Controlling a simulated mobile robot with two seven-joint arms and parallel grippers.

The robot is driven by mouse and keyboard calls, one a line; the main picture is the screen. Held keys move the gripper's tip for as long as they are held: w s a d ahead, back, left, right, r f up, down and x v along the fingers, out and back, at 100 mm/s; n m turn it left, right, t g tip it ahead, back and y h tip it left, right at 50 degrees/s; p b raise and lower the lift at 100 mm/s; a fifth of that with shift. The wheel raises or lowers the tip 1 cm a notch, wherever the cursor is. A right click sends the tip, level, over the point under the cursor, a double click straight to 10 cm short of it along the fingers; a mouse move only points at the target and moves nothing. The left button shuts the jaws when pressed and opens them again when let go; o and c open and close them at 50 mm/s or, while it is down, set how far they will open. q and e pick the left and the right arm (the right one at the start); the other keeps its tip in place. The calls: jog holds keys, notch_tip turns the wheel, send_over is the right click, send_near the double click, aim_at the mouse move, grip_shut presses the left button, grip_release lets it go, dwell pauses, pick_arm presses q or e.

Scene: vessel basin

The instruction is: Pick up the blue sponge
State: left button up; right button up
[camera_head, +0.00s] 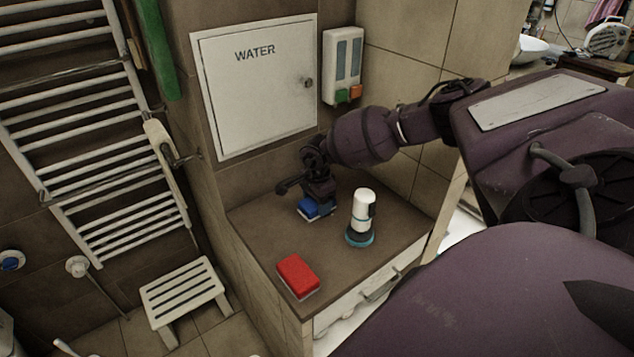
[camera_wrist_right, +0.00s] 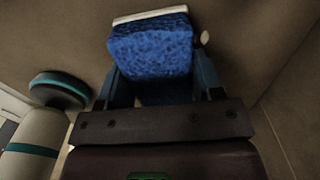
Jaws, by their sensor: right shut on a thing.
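The blue sponge (camera_head: 309,207) is at the back of the brown counter, below the water cabinet. In the right wrist view the blue sponge (camera_wrist_right: 150,48) has a pale layer along its top edge and sits between the fingers. My right gripper (camera_head: 318,205) reaches in from the right and is shut on the sponge; the gripper (camera_wrist_right: 155,88) shows a finger on each side of it. I cannot tell whether the sponge touches the counter. My left gripper is not in view.
A white bottle with a teal base (camera_head: 361,215) stands close to the right of the sponge. A red sponge (camera_head: 298,276) lies near the counter's front edge. The counter (camera_head: 262,232) is bare between them. A dispenser (camera_head: 343,65) hangs on the wall behind.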

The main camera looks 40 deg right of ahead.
notch_tip(320, 180, up, 20)
dwell(0.5)
jog(key=s+a+f+n, duration=0.1)
jog(key=s+a+n, duration=0.1)
jog(key=a+n, duration=0.4)
jog(key=s+a+f+n, duration=0.2)
jog(key=a+n, duration=0.4)
jog(key=a, duration=0.5)
jog(key=s+a+f+n, duration=0.2)
jog(key=a+n, duration=0.5)
jog(key=a, duration=0.2)
jog(key=shift+s+f, duration=0.25)
jog(key=shift+s, duration=0.15)
jog(key=shift+a+b, duration=0.1)
jog(key=shift+b, duration=0.2)
